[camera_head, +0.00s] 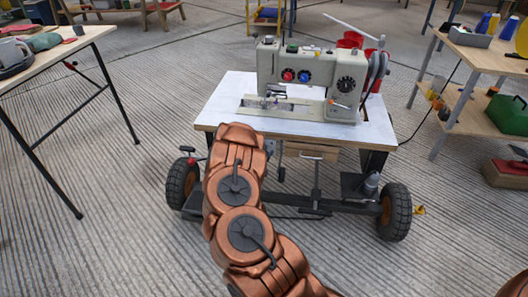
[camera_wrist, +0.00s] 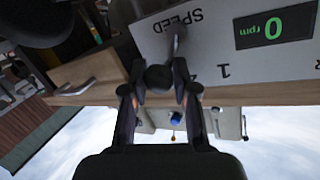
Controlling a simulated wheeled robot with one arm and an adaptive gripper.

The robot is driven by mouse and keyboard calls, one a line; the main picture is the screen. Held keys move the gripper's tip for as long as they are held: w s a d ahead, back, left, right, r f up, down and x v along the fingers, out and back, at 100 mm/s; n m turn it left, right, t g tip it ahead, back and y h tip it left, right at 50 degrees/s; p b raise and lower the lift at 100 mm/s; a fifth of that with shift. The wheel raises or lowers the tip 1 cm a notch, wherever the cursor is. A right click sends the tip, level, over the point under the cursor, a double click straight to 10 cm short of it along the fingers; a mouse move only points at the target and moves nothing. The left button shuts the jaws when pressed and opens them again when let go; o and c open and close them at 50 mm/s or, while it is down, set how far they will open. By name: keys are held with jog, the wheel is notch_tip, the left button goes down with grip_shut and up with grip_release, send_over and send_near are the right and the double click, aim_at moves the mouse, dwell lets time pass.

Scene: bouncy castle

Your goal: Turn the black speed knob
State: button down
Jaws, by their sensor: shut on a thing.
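In the wrist view the black speed knob (camera_wrist: 159,77) sits on a light grey panel (camera_wrist: 205,55) with an upside-down SPEED label. My gripper (camera_wrist: 159,90) has its two dark fingers on either side of the knob and is shut on it. The grey pointer above the knob lies near the label. A display (camera_wrist: 274,27) beside it reads 0 rpm in green. In the head view my copper arm rises to the front edge of the white sewing table (camera_head: 225,108), and it hides the gripper and the knob.
A sewing machine (camera_head: 300,72) stands on the wheeled table. A wooden drawer with a metal handle (camera_wrist: 76,87) is close beside the panel in the wrist view. Side tables stand left (camera_head: 70,42) and right (camera_head: 475,55); ribbed floor between them is mostly clear.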

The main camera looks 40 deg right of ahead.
jog(key=shift+d+m, duration=0.1)
jog(key=shift+m, duration=0.2)
jog(key=c, duration=0.9)
grip_release()
jog(key=v, duration=1.2)
jog(key=shift+s+r, duration=0.1)
